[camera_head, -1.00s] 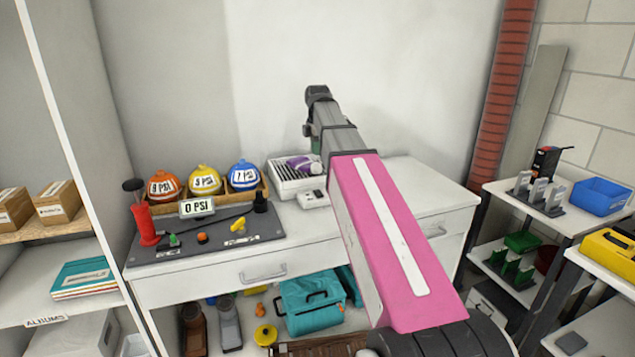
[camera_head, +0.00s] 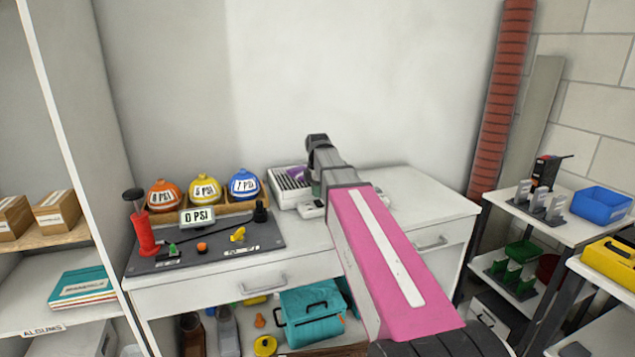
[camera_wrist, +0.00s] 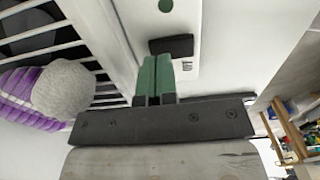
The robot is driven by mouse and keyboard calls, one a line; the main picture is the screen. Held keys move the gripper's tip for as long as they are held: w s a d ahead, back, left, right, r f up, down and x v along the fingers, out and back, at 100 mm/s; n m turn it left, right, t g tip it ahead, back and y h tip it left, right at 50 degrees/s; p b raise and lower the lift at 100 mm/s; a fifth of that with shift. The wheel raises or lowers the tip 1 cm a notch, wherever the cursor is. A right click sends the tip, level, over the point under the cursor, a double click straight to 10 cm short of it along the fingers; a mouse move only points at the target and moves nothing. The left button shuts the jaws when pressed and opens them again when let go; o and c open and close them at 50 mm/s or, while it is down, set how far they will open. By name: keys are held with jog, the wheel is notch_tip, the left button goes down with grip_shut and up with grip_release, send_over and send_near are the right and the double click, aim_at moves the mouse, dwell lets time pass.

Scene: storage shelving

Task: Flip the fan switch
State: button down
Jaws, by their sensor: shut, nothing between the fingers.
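The fan is a white slatted box (camera_head: 288,190) on the white workbench; its grille also fills the left of the wrist view (camera_wrist: 100,45). A small white switch box (camera_head: 307,211) sits in front of it. In the wrist view the switch box (camera_wrist: 195,15) carries a green dot and a dark rocker switch (camera_wrist: 172,45). My gripper (camera_wrist: 163,62) has its green fingers shut and empty, with the tips right at the rocker's near edge. I cannot tell whether they touch it. In the head view my arm partly hides the fan and switch box.
A purple striped object with a grey fuzzy end (camera_wrist: 45,95) lies against the grille. Left on the bench are a dark pump board (camera_head: 205,240) and several coloured PSI balls (camera_head: 204,190). The right bench top (camera_head: 420,195) is clear.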

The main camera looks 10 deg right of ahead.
aim_at(319, 203)
jog(key=shift+f, duration=0.85)
jog(key=shift+f, duration=0.1)
jog(key=shift+s, duration=0.15)
jog(key=shift+s+d+r, duration=0.1)
jog(key=shift+s+r, duration=0.15)
jog(key=shift+s, duration=0.3)
jog(key=shift+r, duration=0.55)
notch_tip(319, 203, up, 13)
